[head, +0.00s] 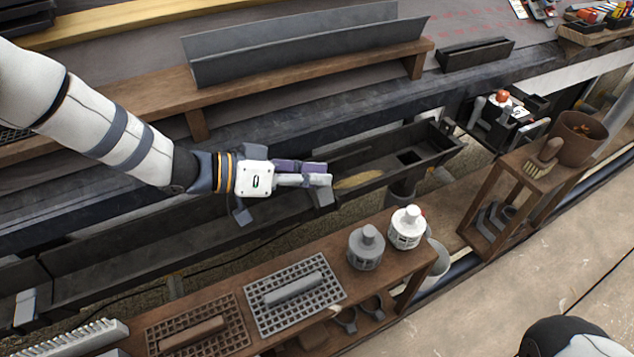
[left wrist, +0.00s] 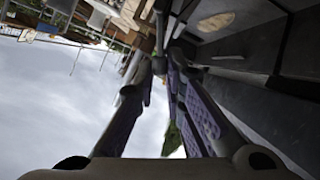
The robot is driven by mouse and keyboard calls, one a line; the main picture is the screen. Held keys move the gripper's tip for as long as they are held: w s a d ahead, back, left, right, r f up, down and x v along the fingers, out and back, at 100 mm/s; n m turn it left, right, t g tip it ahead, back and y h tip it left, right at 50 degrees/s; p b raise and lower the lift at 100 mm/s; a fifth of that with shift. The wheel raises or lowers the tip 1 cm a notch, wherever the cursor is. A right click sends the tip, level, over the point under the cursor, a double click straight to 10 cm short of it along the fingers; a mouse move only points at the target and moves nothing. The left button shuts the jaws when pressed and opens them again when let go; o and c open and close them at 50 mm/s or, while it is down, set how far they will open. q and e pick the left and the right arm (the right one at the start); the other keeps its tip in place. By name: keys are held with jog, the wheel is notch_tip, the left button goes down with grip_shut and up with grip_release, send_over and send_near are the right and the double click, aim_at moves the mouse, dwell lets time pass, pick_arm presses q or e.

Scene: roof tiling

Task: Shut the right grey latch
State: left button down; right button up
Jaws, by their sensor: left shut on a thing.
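My left gripper (head: 318,176) reaches from the left over the dark gutter (head: 130,255), at the joint by its trough end. Its purple-padded fingers are closed, shut on the right grey latch (head: 322,198) at the gutter's front rim. The fingers hide most of this latch, so its angle cannot be told. Another light grey latch (head: 26,306) sits at the gutter's far left. In the left wrist view the fingers (left wrist: 165,110) rise on both sides, and what lies between their tips is hard to make out. My right gripper is not in view.
A wooden shelf (head: 440,252) in front holds a grey pot (head: 366,247), a white pot (head: 407,228) and grid trays (head: 294,293). Behind, a long grey channel (head: 300,50) lies on a wooden bench. A brown bucket (head: 578,138) stands at right.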

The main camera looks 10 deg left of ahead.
pick_arm(q)
jog(key=shift+w+a+f+n+b, duration=0.15)
jog(key=shift+w+f+n+b, duration=0.15)
jog(key=shift+n, duration=0.2)
jog(key=shift+g+h, duration=0.3)
jog(key=shift+h, duration=0.1)
jog(key=c, duration=1.7)
grip_release()
jog(key=shift+o, duration=0.2)
jog(key=shift+a+r, duration=0.1)
jog(key=shift+a, duration=0.05)
